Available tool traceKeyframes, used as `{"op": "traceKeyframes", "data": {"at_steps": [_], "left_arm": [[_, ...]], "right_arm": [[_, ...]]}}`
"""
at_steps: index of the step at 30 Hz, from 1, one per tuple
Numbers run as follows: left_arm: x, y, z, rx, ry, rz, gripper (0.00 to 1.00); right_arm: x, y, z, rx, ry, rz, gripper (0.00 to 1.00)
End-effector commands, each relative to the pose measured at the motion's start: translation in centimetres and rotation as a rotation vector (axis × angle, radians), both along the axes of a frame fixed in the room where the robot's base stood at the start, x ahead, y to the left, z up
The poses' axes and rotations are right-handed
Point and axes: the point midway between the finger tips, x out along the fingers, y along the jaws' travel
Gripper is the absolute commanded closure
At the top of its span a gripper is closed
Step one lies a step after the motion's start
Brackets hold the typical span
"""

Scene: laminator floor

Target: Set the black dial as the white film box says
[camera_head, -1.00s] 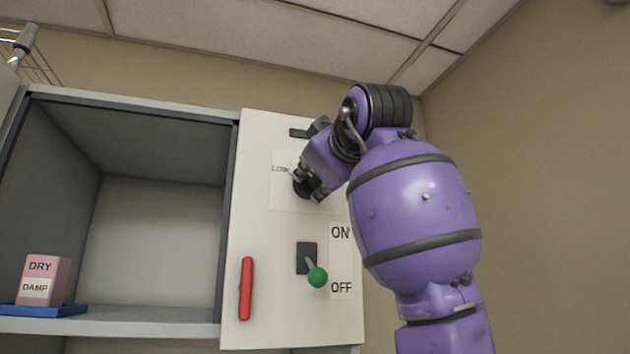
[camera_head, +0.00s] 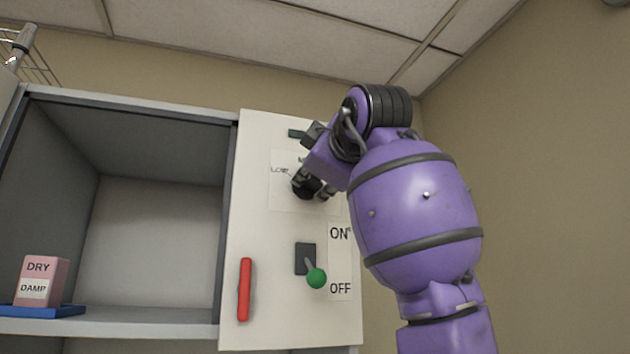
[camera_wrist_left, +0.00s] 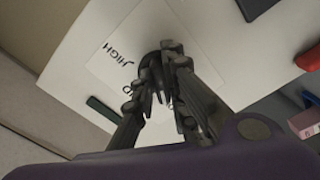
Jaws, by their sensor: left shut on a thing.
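The black dial (camera_head: 304,187) is on a white label sheet high on the white panel. It also shows in the wrist view (camera_wrist_left: 151,62), between the fingers. My left gripper (camera_head: 314,190) is shut on the dial, with its fingers on either side of the rim. In the head view the sheet reads LOW at left, with part of an M above the dial. In the wrist view HIGH and part of another word can be read. The dial's pointer is hidden by the fingers. No white film box shows in these views. My right gripper is out of view.
Below the dial are a green-knobbed switch (camera_head: 316,278) by an ON/OFF label and a red handle (camera_head: 244,289). A pink box (camera_head: 40,281) marked DRY and DAMP sits on a blue tray (camera_head: 60,311) in the open bay. A dark green strip (camera_head: 297,133) is above the sheet.

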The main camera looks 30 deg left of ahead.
Motion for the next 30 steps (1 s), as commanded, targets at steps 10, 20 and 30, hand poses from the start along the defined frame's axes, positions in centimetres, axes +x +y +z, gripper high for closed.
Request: {"op": "traceKeyframes", "data": {"at_steps": [10, 20, 30], "left_arm": [[-0.1, 0.0, 0.1, 0.0, -0.004, 0.0, 0.69], [-0.5, -0.6, 0.1, 0.0, -0.003, -0.001, 0.69], [-4.8, -5.6, 0.1, 0.001, -0.005, -0.003, 0.69]], "right_arm": [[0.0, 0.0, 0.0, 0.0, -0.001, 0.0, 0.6], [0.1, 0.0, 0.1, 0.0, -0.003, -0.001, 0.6], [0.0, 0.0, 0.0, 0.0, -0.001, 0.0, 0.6]]}}
